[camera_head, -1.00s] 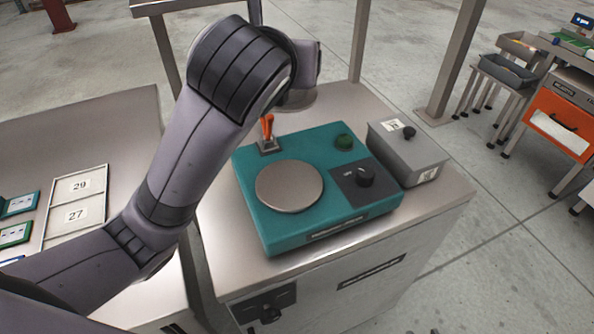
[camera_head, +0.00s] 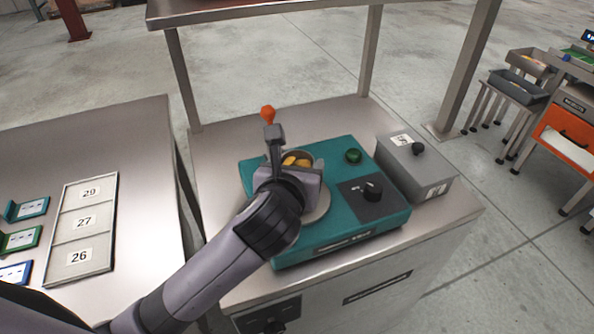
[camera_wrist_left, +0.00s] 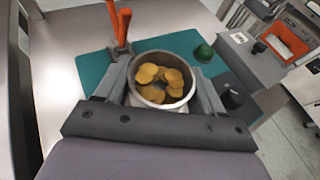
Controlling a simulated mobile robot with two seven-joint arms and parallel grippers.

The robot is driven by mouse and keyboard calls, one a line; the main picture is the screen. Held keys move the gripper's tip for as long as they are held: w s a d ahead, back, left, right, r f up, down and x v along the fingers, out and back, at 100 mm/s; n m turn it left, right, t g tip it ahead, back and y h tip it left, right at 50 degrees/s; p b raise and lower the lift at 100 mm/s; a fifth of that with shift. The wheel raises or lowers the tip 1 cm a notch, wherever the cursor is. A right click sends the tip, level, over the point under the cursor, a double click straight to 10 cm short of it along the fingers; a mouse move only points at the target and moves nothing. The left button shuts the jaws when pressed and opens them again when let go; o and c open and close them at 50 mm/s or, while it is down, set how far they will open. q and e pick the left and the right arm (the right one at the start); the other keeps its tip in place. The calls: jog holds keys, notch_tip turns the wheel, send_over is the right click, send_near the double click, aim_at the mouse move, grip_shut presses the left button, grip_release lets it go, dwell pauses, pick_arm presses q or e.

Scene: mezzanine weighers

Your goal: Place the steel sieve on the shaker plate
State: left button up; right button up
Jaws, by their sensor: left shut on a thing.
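The steel sieve (camera_head: 311,156) is a small round metal pan holding several yellow discs, and its open top also shows in the left wrist view (camera_wrist_left: 184,106). My left gripper (camera_head: 296,168) is shut on it, with a finger on each side of its wall. The sieve is upright over the shaker plate (camera_head: 319,207), a round grey disc on the teal shaker (camera_head: 350,228). The gripper and sieve hide most of the plate. I cannot tell whether the sieve touches it. My right gripper is not in view.
An orange-handled lever (camera_head: 268,114) stands close behind the gripper. The shaker has a green button (camera_head: 353,156) and a black knob (camera_head: 372,190). A grey box (camera_head: 415,166) stands to its right. A numbered tray (camera_head: 65,224) lies on the left table. Frame posts rise behind.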

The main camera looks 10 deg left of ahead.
pick_arm(q)
jog(key=shift+f, duration=0.7)
jog(key=shift+f, duration=0.15)
jog(key=o, duration=1.3)
jog(key=shift+s+r, duration=0.2)
jog(key=v, duration=1.1)
jog(key=shift+s, duration=0.35)
